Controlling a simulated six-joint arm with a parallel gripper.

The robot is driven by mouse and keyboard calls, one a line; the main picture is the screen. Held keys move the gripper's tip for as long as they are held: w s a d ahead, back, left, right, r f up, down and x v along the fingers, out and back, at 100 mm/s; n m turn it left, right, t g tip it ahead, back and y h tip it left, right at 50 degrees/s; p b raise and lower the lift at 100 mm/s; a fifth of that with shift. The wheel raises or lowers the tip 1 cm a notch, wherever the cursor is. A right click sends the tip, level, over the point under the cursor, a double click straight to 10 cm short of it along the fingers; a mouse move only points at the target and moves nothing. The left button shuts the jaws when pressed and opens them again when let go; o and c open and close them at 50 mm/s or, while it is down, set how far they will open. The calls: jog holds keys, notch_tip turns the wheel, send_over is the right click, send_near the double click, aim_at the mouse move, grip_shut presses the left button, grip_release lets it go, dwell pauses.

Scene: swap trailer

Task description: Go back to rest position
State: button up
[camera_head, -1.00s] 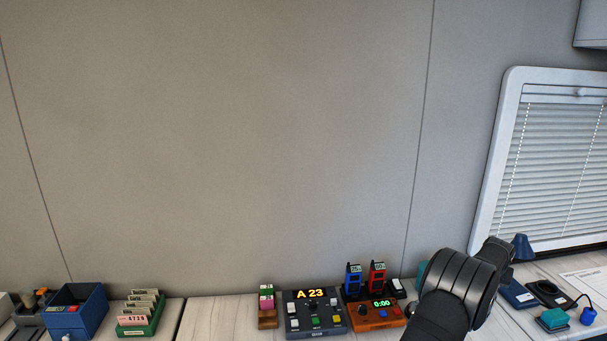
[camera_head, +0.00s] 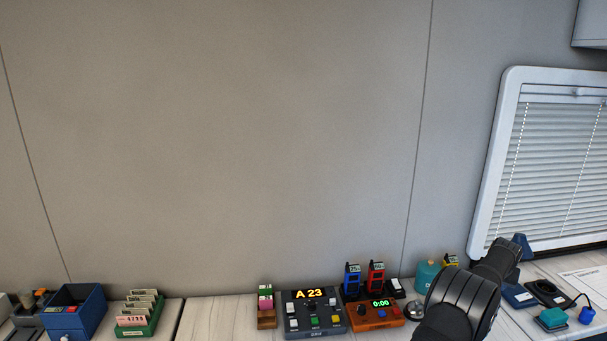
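My arm shows at the lower right of the head view as a black, ribbed link. It rises from the bottom edge in front of the counter. A thinner dark section extends from it toward the upper right, near a small blue cone-shaped thing (camera_head: 521,246). My gripper's fingers cannot be made out, so I cannot see whether it holds anything. The arm covers part of the counter at the right.
The counter (camera_head: 222,318) runs along the wall. On it stand a blue box (camera_head: 88,318), a green card tray (camera_head: 140,331), a dark console reading A 23 (camera_head: 314,323), an orange timer box (camera_head: 375,322), blue (camera_head: 352,278) and red (camera_head: 376,276) handsets, and a teal container (camera_head: 427,275).

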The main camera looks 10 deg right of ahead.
jog(key=s+d+r, duration=0.1)
jog(key=s+r, duration=0.4)
jog(key=s, duration=0.4)
jog(key=w+a+f+m+g+h, duration=0.1)
jog(key=w+a+f+m+g, duration=0.1)
jog(key=w, duration=0.6)
jog(key=a+f+m, duration=0.1)
jog(key=m, duration=0.1)
jog(key=shift+w+f+m+h, duration=0.25)
jog(key=shift+w+m+h, duration=0.05)
jog(key=shift+w, duration=0.1)
jog(key=s+d+r+n+t+y, duration=0.1)
jog(key=s+d+r+n, duration=0.1)
jog(key=s, duration=0.6)
jog(key=shift+d+r+n+t, duration=0.3)
jog(key=shift+d+r+n, duration=0.1)
jog(key=shift+r+n, duration=0.4)
jog(key=shift+s, duration=0.1)
